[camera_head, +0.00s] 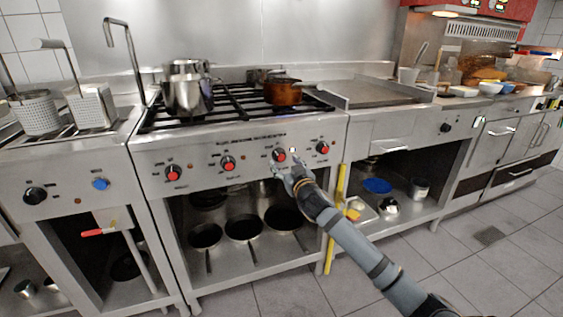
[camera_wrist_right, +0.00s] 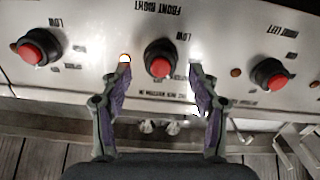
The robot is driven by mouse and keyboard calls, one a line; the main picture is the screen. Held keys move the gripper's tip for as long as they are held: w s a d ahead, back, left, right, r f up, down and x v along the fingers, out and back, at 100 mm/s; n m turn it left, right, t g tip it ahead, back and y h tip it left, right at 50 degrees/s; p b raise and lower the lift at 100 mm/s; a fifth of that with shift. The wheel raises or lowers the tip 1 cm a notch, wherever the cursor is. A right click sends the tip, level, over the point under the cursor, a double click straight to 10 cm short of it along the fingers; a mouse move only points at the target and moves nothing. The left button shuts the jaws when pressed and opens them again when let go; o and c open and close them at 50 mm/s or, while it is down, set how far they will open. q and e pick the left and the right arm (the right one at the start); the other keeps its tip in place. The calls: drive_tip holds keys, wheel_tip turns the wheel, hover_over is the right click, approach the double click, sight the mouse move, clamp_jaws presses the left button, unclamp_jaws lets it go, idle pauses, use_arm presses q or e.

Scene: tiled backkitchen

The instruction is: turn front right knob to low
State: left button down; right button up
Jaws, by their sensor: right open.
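The front right knob (camera_wrist_right: 161,60) is red with a dark base and sits on the steel stove panel. "FRONT RIGHT" and "LOW" are printed by it, upside down in the right wrist view. In the head view this is the third red knob from the left (camera_head: 279,155). My right gripper (camera_wrist_right: 160,80) is open, with one finger on each side of the knob and a visible gap to it. It also shows in the head view (camera_head: 284,168), just below the knob. The knob's exact pointer setting cannot be read. My left gripper is not in view.
Neighbouring red knobs flank it, one at the left (camera_wrist_right: 38,47) and one at the right (camera_wrist_right: 270,75) of the wrist view. A steel pot (camera_head: 187,92) and a copper pot (camera_head: 283,93) stand on the stove. Pans (camera_head: 244,228) sit on the shelf below. A yellow upright bar (camera_head: 335,215) stands beside my right forearm.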

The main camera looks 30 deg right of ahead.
sight(282, 159)
drive_tip(key=shift+x, duration=1.6)
drive_tip(key=shift+a, duration=0.1)
drive_tip(key=c, duration=1.2)
